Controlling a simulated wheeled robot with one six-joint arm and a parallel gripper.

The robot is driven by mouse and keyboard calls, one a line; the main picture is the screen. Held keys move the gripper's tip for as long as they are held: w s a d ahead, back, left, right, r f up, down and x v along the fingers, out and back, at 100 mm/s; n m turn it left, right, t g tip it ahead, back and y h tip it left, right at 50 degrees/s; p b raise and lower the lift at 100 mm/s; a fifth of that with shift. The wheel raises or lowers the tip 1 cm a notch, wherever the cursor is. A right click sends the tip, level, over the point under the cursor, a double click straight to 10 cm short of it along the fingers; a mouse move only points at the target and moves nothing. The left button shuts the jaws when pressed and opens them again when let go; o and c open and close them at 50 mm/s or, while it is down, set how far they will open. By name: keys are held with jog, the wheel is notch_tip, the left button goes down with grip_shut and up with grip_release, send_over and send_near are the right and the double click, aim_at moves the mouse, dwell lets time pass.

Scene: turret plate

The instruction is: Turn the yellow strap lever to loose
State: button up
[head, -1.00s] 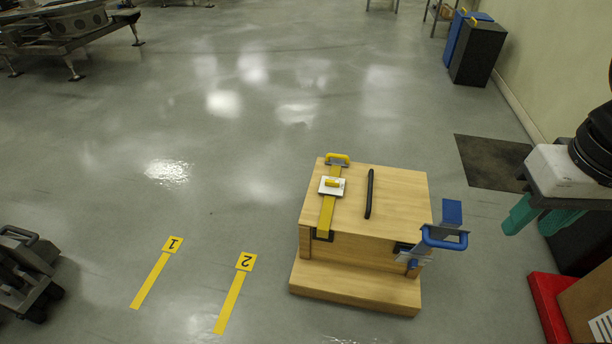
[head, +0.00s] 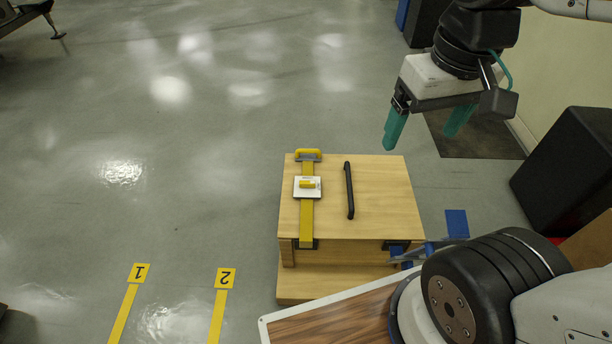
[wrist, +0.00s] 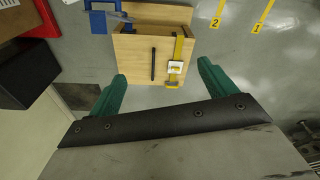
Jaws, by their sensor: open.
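A wooden box (head: 385,215) stands on the floor. A yellow strap (head: 306,226) runs over the left part of its top. A white plate (head: 297,190) with a small yellow lever (head: 308,184) sits on the strap, and a yellow handle (head: 308,154) is at the strap's far end. The lever also shows in the wrist view (wrist: 175,68). My gripper (head: 424,128) is open and empty, with green fingers, above and to the right of the box, apart from it. In the wrist view the box lies beyond and between the fingers (wrist: 160,82).
A black bar handle (head: 349,190) is on the box top, right of the strap. A blue clamp (head: 398,250) is at its right side, partly hidden by my arm. Black cabinets (head: 568,170) stand at the right. Floor left of the box is open, with yellow marks 1 (head: 138,272) and 2 (head: 225,278).

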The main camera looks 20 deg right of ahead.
jog(key=w, duration=1)
jog(key=m+g, duration=0.1)
jog(key=m, duration=0.2)
send_over(308, 182)
notch_tip(308, 182, down, 38)
notch_tip(308, 182, down, 28)
jog(key=shift+a+r, duration=0.1)
jog(key=c, duration=1)
